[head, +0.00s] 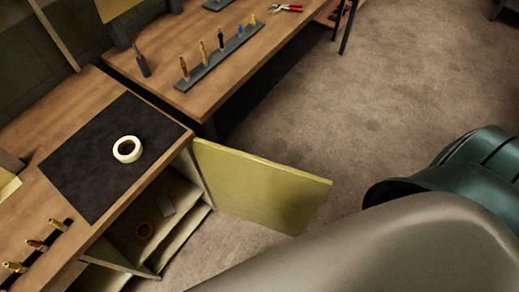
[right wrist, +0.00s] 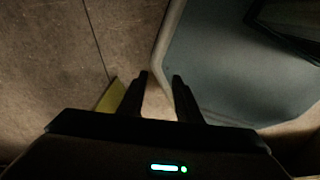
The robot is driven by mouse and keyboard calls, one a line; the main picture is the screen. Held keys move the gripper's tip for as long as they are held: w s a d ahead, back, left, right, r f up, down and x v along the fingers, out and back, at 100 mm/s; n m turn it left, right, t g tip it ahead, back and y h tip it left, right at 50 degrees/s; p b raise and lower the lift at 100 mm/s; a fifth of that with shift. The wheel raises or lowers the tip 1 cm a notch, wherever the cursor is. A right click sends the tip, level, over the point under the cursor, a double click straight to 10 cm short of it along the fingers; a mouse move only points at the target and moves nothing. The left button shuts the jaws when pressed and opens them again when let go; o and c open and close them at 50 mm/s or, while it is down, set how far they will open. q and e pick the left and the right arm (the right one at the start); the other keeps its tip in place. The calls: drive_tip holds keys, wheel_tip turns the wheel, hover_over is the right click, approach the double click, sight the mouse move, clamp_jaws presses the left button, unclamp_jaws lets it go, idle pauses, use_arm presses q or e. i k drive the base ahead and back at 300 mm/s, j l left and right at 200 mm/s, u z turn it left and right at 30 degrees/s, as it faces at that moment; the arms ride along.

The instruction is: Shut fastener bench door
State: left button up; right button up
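The yellow-green bench door (head: 262,187) stands open, swung out to the right from the cabinet under the left wooden bench (head: 92,92). The cabinet's shelves (head: 122,238) are exposed, with a roll of tape and a small pale block inside. In the right wrist view, my right gripper (right wrist: 160,88) has its two dark fingers apart with nothing between them. A yellow strip (right wrist: 112,96), apparently part of the door, shows just left of the fingers; I cannot tell whether they touch. My left gripper is in neither view.
A black mat (head: 80,170) with a white tape roll (head: 127,149) lies on the bench. A second bench (head: 190,50) holds a rack of tools and red pliers. A large grey-blue surface (right wrist: 225,70) lies close right of the right gripper. Brown floor (head: 330,120) beyond the door is clear.

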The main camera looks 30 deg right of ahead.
sight(278, 197)
drive_tip(key=k+l+u, duration=0.2)
drive_tip(key=l, duration=0.2)
drive_tip(key=l+u, duration=0.2)
drive_tip(key=l, duration=0.25)
drive_tip(key=k+l+u, duration=0.2)
drive_tip(key=l, duration=0.2)
drive_tip(key=l+u, duration=0.2)
drive_tip(key=l, duration=0.25)
drive_tip(key=k+l+u, duration=0.2)
drive_tip(key=l, duration=0.2)
drive_tip(key=l+u, duration=0.2)
drive_tip(key=l, duration=0.25)
drive_tip(key=k+l+u, duration=0.1)
drive_tip(key=l+u, duration=0.15)
drive_tip(key=l, duration=0.15)
drive_tip(key=l+u, duration=0.2)
drive_tip(key=l, duration=0.25)
drive_tip(key=k+l+u, duration=0.2)
drive_tip(key=l, duration=0.3)
drive_tip(key=i, duration=0.1)
